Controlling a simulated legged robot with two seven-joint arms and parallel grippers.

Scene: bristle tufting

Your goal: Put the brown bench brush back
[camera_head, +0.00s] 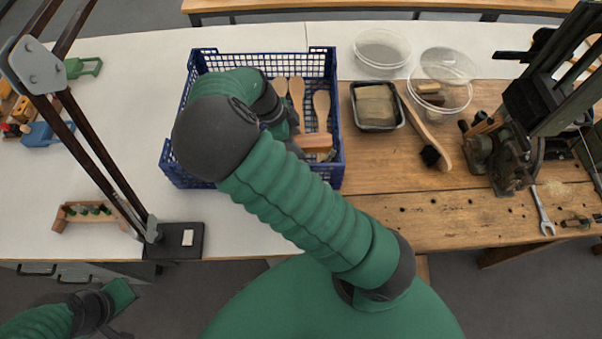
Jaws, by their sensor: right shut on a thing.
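My right arm reaches over the blue basket (176,172), and its wrist hides part of the inside. My right gripper (298,143) is low inside the basket's right part, shut on a brown wooden piece (318,142) that looks like the brown bench brush. Its bristles are mostly hidden, and I cannot tell whether it rests on the basket floor.
A long-handled brush with black bristles (429,134) lies on the wooden bench. A dark tray (377,122) and clear tubs (381,48) stand right of the basket. A dark machine (535,100) stands at right, a tall lamp-like arm (95,140) at left.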

